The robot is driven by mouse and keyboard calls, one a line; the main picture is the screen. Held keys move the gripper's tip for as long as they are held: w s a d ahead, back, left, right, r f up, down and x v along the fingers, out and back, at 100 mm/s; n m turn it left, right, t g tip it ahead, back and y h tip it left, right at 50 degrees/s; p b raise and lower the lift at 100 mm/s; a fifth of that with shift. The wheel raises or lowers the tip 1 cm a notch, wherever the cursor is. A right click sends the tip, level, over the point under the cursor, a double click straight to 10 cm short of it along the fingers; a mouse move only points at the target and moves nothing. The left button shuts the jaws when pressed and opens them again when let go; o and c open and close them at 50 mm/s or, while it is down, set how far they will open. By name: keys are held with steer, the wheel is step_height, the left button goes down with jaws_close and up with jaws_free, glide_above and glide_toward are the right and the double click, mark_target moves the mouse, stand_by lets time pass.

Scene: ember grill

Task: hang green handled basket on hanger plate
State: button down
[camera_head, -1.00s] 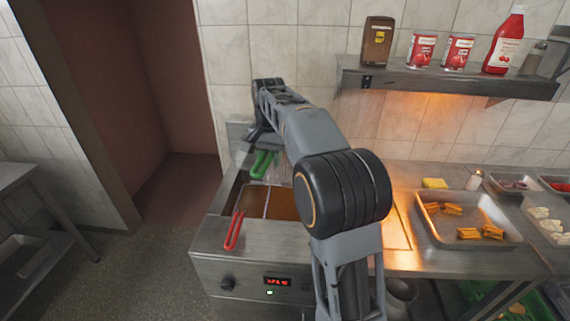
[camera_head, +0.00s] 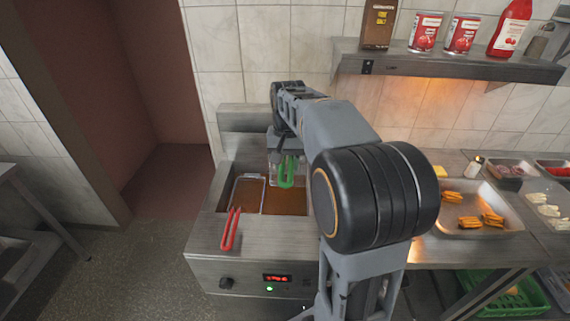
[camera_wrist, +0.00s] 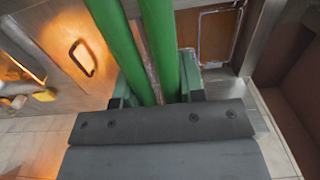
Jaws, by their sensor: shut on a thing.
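The green handle of the basket (camera_head: 287,172) shows over the fryer's right well in the head view, below the end of my arm. In the wrist view two green handle bars (camera_wrist: 124,45) run up from between my fingers. My gripper (camera_wrist: 160,92) is shut on the green handle. The basket's wire body is mostly hidden in both views. A metal plate (camera_head: 244,120) stands up at the back of the fryer, left of my arm; I take it for the hanger plate. My arm hides its right part.
A second basket with a red handle (camera_head: 231,229) sits in the left well of the fryer (camera_head: 218,255). A shelf (camera_head: 450,66) with cans and bottles juts from the wall at right. A food tray (camera_head: 478,232) lies on the right counter. Open floor (camera_head: 150,265) lies at left.

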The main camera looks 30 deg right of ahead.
steer(key=shift+w+d+f+b, duration=0.3)
steer(key=shift+w+f, duration=0.2)
steer(key=shift+f, duration=0.25)
steer(key=shift+w+d+f+b, duration=0.2)
steer(key=shift+w+f+b, duration=0.25)
steer(key=shift+f, duration=0.85)
steer(key=c, duration=0.6)
jaws_free()
steer(key=shift+c, duration=0.2)
